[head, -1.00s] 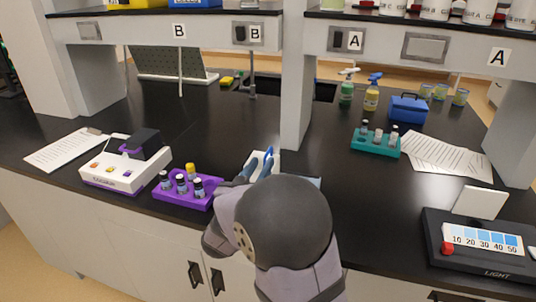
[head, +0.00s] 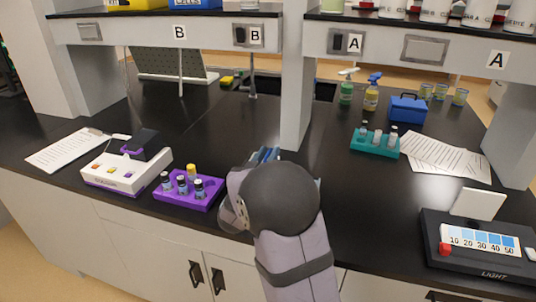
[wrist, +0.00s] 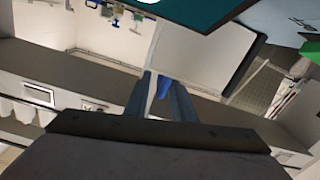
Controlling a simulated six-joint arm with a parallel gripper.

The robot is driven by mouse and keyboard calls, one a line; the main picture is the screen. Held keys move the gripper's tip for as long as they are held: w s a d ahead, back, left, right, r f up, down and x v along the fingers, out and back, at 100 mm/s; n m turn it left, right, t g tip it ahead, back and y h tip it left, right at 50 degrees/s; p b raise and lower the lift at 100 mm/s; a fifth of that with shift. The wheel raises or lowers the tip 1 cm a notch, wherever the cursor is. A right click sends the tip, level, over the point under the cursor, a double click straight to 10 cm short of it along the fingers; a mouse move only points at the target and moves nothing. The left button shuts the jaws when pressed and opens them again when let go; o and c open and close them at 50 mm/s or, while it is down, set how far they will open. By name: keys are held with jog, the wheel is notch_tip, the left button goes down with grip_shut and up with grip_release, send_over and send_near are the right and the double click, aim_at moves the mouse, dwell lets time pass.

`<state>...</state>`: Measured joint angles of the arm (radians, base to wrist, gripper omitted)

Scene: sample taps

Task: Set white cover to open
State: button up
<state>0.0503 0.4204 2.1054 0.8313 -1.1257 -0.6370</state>
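A white upright panel (head: 478,204) stands tilted at the back of the black LIGHT box at the right; I cannot tell if it is the white cover. In the wrist view a pale panel (wrist: 203,48) with a dark edge lies beyond the fingertips, under a teal surface (wrist: 200,8). My gripper (head: 265,156) is over the middle of the bench, its wrist hiding what lies behind it. In the wrist view its fingers (wrist: 162,92) stand slightly apart, with something blue (wrist: 164,86) showing between them. I see no clear contact with the panel.
A purple rack (head: 188,194) of vials and a white device (head: 125,172) with a dark top stand left of my arm. A teal rack (head: 375,145), a blue box (head: 407,108) and papers (head: 445,157) are at the right. A shelf post (head: 297,110) rises just behind my gripper.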

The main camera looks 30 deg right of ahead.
grip_shut()
jog(key=s+d+b, duration=0.2)
jog(key=s+d, duration=0.4)
jog(key=shift+s+d, duration=0.35)
jog(key=shift+s, duration=0.05)
jog(key=shift+o, duration=1.1)
grip_release()
jog(key=shift+a, duration=0.1)
jog(key=b+v, duration=0.1)
jog(key=v, duration=0.6)
jog(key=shift+s+r, duration=0.1)
jog(key=shift+s, duration=0.05)
